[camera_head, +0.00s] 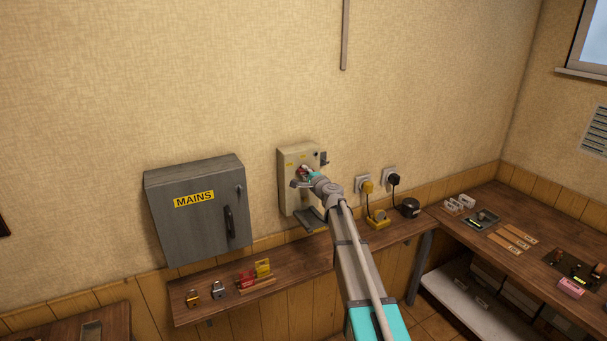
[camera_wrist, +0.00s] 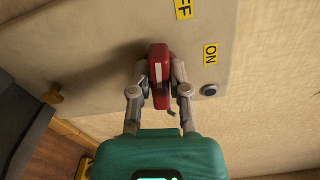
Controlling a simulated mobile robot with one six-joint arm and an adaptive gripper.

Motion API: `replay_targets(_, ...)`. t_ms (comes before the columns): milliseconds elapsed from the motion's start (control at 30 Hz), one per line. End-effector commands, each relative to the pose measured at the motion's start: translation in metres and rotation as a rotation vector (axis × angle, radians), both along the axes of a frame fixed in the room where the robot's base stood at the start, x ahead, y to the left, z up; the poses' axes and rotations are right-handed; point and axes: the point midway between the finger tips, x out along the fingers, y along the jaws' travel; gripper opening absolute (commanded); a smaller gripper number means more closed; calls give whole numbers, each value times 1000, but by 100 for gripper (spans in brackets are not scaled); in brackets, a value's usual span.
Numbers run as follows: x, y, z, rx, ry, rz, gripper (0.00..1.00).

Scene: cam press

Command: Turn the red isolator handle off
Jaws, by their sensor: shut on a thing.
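The beige isolator box (camera_head: 287,195) is on the wall, right of the grey MAINS cabinet. Its red handle (camera_head: 302,168) is mostly hidden by my gripper (camera_head: 305,176) in the head view. In the wrist view the red handle (camera_wrist: 160,58) with a white stripe stands between the two fingers of my gripper (camera_wrist: 161,76), which are shut on its sides. I cannot tell exactly which mark the handle points at.
The grey MAINS cabinet (camera_head: 194,222) is close on the left. A wooden shelf (camera_head: 310,249) below holds padlocks (camera_head: 204,294) and red and yellow items. Sockets with yellow and black plugs (camera_head: 378,184) are to the right. A workbench (camera_head: 505,200) stands further right.

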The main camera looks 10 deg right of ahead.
Motion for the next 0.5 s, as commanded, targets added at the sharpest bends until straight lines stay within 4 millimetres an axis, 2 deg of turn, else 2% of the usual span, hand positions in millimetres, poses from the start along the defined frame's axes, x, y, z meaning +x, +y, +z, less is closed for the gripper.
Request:
replay_targets(200, -3, 2, -2, -127, -40, 5, 0)
replay_targets(500, -4, 2, -3, -195, -62, 6, 0)
